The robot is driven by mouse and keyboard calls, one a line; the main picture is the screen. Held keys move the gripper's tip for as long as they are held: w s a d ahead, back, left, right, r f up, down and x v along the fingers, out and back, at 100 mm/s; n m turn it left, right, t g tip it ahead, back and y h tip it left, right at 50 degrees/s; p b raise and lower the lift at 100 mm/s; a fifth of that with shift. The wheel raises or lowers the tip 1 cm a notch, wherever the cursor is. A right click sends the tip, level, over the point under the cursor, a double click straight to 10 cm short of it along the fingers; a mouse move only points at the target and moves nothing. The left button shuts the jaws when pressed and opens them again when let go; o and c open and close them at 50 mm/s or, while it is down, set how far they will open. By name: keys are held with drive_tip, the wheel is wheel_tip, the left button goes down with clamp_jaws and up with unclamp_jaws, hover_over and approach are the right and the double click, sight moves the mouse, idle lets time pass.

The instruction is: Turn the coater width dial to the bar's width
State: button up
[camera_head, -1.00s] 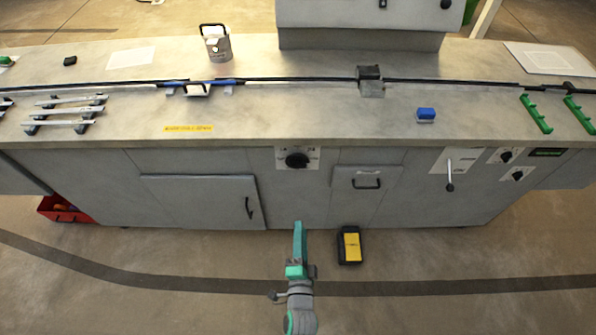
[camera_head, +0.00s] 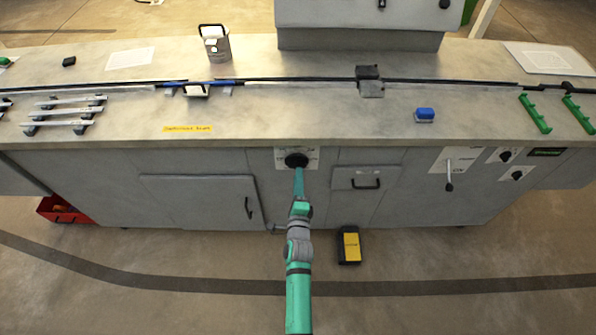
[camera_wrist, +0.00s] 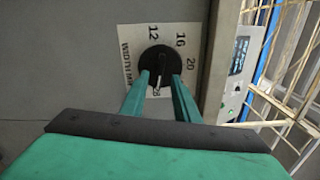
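The width dial (camera_head: 296,160) is a round black knob on a white plate on the machine's front face. In the wrist view the dial (camera_wrist: 160,62) has a raised ridge with a pale mark toward the 8; 12, 16 and 20 are also printed around it. My gripper (camera_wrist: 161,77) has its two green fingers apart, the tips over the dial's lower part with the ridge between them. A gap shows beside the ridge; contact with the disc cannot be told. In the head view my gripper (camera_head: 299,172) reaches the dial from below. Long thin dark bars (camera_head: 290,79) run across the top.
A drawer front with a handle (camera_head: 366,183) is right of the dial, and a cabinet door (camera_head: 200,200) is left. A lever (camera_head: 450,183) and small knobs (camera_head: 506,156) are farther right. A black and yellow box (camera_head: 349,245) stands on the floor.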

sight(297, 164)
drive_tip(key=shift+w, duration=1.8)
clamp_jaws()
drive_tip(key=shift+n, duration=0.4)
drive_tip(key=n, duration=1.8)
drive_tip(key=shift+a+r+n, duration=0.2)
drive_tip(key=shift+n, duration=0.2)
